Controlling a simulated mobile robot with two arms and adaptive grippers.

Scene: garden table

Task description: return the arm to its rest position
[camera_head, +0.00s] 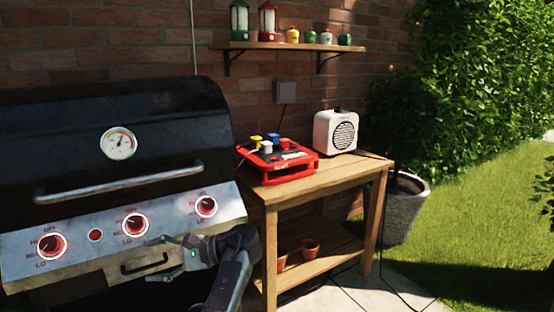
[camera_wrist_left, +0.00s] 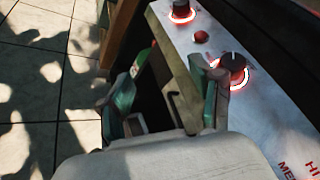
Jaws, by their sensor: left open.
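My left gripper (camera_head: 157,259) is in front of the grill's control panel (camera_head: 75,245), at the lower middle of the head view. Its fingers are apart with nothing between them, near the panel's drawer-like handle (camera_head: 143,264). In the left wrist view the two fingers (camera_wrist_left: 168,82) are spread, with the dark handle showing beyond them. A knob (camera_wrist_left: 232,68) with a red glowing ring is close to the right finger; I cannot tell if they touch. My left arm (camera_head: 231,280) comes up from the bottom edge. My right gripper is not in view.
The black grill (camera_head: 100,135) with its closed lid and lit knobs fills the left. A wooden table (camera_head: 315,176) stands to the right, bearing a red box (camera_head: 277,160) and a white speaker-like device (camera_head: 336,131). Pots sit on its lower shelf. Paving and lawn are open at right.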

